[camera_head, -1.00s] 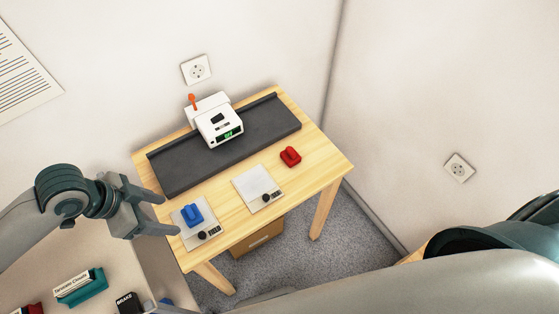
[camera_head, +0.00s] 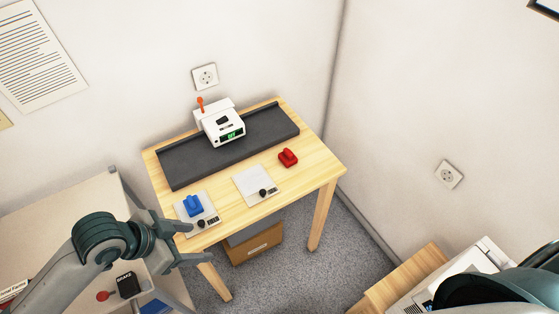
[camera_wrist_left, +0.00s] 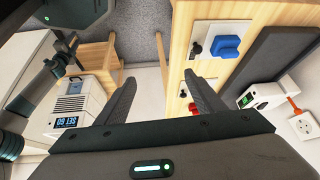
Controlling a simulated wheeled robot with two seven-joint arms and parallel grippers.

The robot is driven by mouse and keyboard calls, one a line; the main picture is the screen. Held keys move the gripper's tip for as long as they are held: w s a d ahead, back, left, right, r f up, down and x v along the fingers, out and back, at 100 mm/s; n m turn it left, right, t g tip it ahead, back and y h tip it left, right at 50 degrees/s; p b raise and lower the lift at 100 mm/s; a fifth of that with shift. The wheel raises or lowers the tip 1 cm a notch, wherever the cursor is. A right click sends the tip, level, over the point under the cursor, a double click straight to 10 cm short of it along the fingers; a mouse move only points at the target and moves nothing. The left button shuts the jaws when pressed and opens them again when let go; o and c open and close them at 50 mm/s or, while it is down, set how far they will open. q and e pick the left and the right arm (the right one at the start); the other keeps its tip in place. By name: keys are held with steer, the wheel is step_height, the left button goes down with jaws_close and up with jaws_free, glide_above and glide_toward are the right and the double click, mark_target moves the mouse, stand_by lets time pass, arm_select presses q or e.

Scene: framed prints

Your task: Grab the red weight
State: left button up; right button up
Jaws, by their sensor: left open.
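The red weight (camera_head: 288,157) sits on the wooden table (camera_head: 318,170), to the right of the empty white scale plate (camera_head: 256,183). It also shows in the left wrist view (camera_wrist_left: 193,107), partly hidden by a finger. The blue weight (camera_head: 193,205) sits on the left scale plate (camera_head: 211,219); it shows in the left wrist view (camera_wrist_left: 227,47). My left gripper (camera_head: 201,242) is open and empty at the table's front left corner, well apart from the red weight. My right gripper is not in view; only part of my right arm shows at the lower right.
A white device with a green display (camera_head: 223,127) stands on a dark grey track (camera_head: 190,167) at the table's back. A cardboard box (camera_head: 257,247) is under the table. A shelf unit (camera_head: 80,200) stands at the left. A white machine (camera_head: 470,270) stands at the lower right.

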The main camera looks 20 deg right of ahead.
arm_select(q)
steer(key=s+a+f+n+t+y, duration=0.1)
steer(key=s+a+f+n+y, duration=0.1)
steer(key=s+a+f+n, duration=0.5)
steer(key=s+a+f+n+y, duration=0.3)
steer(key=s+f+n, duration=0.15)
steer(key=f, duration=0.35)
steer(key=s+a+f+g+b, duration=0.1)
steer(key=s+f, duration=0.2)
steer(key=f, duration=1)
steer(key=s+f+g, duration=0.1)
steer(key=s+f, duration=0.2)
steer(key=f, duration=1.1)
steer(key=s+a+f+b, duration=0.1)
steer(key=s+a+f, duration=0.2)
steer(key=s+f, duration=1.3)
steer(key=shift+s+a+g, duration=0.15)
steer(key=shift+s+g, duration=0.25)
steer(key=shift+s, duration=0.2)
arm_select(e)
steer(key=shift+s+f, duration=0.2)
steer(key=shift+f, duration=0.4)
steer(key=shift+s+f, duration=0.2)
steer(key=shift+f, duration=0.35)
arm_select(q)
steer(key=shift+m, duration=0.25)
steer(key=shift+c, duration=0.2)
